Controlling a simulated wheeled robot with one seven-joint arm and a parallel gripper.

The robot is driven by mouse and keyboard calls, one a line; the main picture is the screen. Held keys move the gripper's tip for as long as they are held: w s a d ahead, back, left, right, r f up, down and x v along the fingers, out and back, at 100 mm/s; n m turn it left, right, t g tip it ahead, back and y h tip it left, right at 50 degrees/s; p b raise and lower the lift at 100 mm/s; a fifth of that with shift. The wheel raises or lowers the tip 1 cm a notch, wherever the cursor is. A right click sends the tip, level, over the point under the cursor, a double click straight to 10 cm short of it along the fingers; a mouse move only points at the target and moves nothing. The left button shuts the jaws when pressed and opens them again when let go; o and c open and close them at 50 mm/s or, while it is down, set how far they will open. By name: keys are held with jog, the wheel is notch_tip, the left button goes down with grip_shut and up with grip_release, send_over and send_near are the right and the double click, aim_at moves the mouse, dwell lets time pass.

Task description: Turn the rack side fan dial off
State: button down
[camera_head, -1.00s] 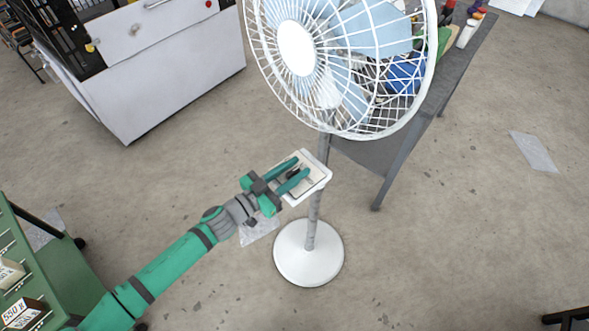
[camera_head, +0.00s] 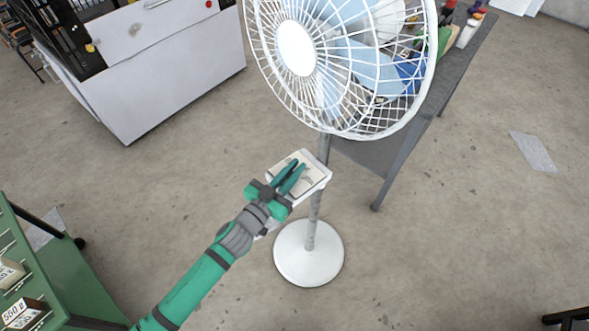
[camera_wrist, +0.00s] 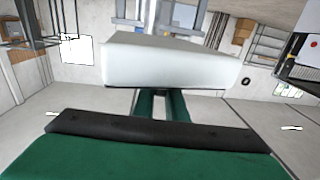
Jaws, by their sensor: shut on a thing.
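The white pedestal fan (camera_head: 295,48) stands in the middle of the head view, on a round white base (camera_head: 309,253). Its control panel (camera_head: 319,171) is a flat white box on the pole, below the fan head. My gripper (camera_head: 297,170) reaches over the panel from the lower left, its two green fingers close together at the panel's face. It is shut on the fan dial, which the fingers mostly hide. In the wrist view, the panel's white side (camera_wrist: 180,65) fills the middle, and the fingers (camera_wrist: 160,105) run partly behind it. The dial's setting cannot be read.
A grey table (camera_head: 425,120) with bottles and other items stands right behind the fan. A white cabinet (camera_head: 170,60) is at the upper left, and a green rack (camera_head: 60,275) at the lower left. The floor around the fan's base is mostly clear.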

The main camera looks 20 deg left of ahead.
jog(key=shift+a+n+t+y, duration=0.15)
jog(key=shift+n+y, duration=0.8)
jog(key=shift+y, duration=0.55)
jog(key=shift+d+n+t+y, duration=0.15)
jog(key=shift+n+y, duration=0.8)
jog(key=shift+y, duration=0.55)
jog(key=shift+a+n+y, duration=0.2)
jog(key=shift+n+y, duration=0.7)
jog(key=shift+y, duration=0.5)
jog(key=shift+f+n+g+y, duration=0.1)
jog(key=shift+n+g+y, duration=0.5)
jog(key=shift+n+y, duration=0.5)
jog(key=shift+f+n+g+y, duration=0.1)
jog(key=shift+n+g+y, duration=0.55)
jog(key=shift+y, duration=0.85)
jog(key=c, duration=1.8)
grip_release()
jog(key=shift+r, duration=0.15)
jog(key=v, duration=1.1)
